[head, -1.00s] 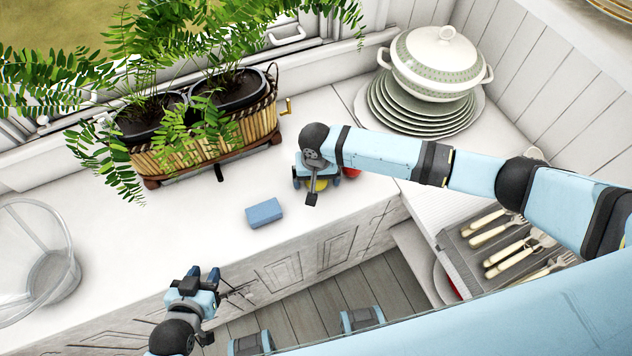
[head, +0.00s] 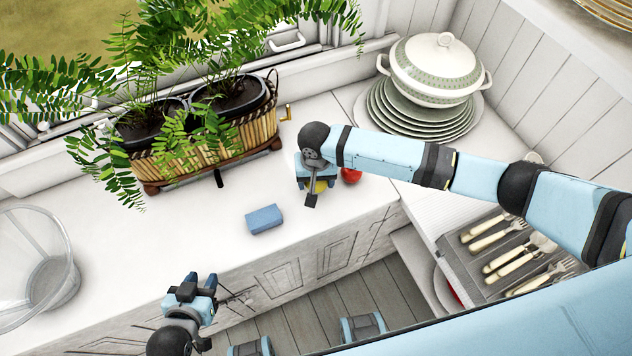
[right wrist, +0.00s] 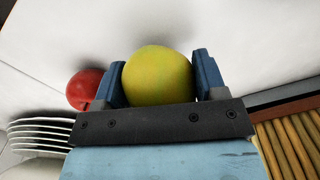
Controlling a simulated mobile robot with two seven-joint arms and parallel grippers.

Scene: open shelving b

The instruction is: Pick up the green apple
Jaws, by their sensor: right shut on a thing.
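The green apple (right wrist: 157,76) is yellow-green and sits between the two fingers of my right gripper (right wrist: 160,78) in the right wrist view, with a finger against each side. In the head view my right gripper (head: 316,184) points down over the counter, and only a small yellow-green part of the apple (head: 320,187) shows beneath it. I cannot tell whether the apple is clear of the counter. My left gripper (head: 193,284) is at the counter's front edge, away from the apple, with its fingers apart and nothing between them.
A red apple (head: 351,175) lies just beside my right gripper. A blue sponge (head: 264,219) lies nearer the counter's front. A basket planter (head: 208,150) stands behind left, stacked plates with a tureen (head: 437,68) behind right, a glass bowl (head: 40,275) far left, and a cutlery tray (head: 468,270) right.

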